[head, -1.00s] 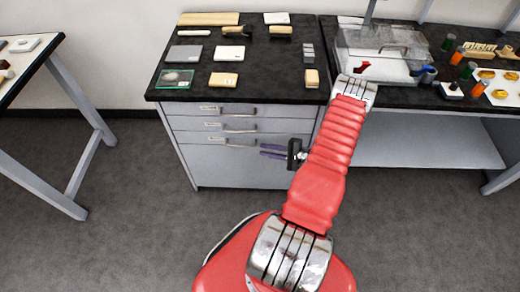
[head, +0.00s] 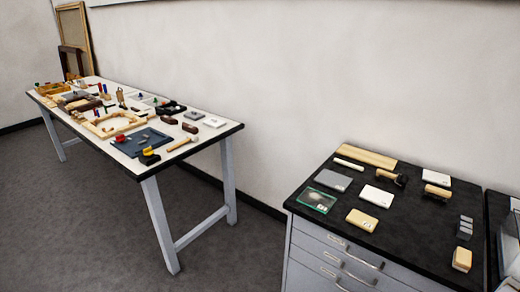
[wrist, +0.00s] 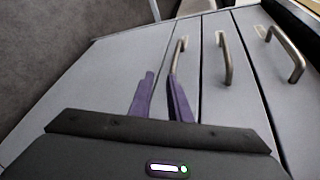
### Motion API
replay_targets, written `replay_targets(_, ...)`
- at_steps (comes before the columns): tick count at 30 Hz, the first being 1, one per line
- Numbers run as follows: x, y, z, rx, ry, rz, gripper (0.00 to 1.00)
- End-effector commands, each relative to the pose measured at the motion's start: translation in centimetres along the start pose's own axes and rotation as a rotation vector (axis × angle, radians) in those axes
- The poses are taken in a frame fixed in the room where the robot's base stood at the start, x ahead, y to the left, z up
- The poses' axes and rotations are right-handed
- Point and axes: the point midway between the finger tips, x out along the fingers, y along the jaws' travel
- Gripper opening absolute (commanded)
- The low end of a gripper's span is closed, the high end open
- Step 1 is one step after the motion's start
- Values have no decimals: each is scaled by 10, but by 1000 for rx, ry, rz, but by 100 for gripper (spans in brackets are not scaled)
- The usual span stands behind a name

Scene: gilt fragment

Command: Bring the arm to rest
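My gripper (wrist: 161,76) shows in the wrist view as two purple fingers with a gap between them, open and with nothing seen between them. It points at the grey front of the drawer cabinet (wrist: 105,75). A metal drawer handle (wrist: 178,55) appears just beyond the tip of the right finger; I cannot tell whether they touch. My arm and gripper are not in the head view now.
The black-topped cabinet (head: 325,225) stands at the lower right in the head view, with boxes, brushes and a green-edged tray (head: 316,200) on top. A long worktable (head: 215,138) crowded with frames and tools stands left. Bare floor (head: 90,200) lies in front.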

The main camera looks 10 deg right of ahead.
Motion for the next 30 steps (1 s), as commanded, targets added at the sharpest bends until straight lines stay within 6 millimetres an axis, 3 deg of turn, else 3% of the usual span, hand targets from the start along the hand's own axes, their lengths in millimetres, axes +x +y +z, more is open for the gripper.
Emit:
replay_targets(7,-12,61,-40,-227,205,251,17)
replay_targets(13,-47,73,-71,-390,323,507,17)
replay_targets(21,-90,42,-87,-569,367,833,17)
replay_targets(30,-119,-13,-74,-685,334,1081,17)
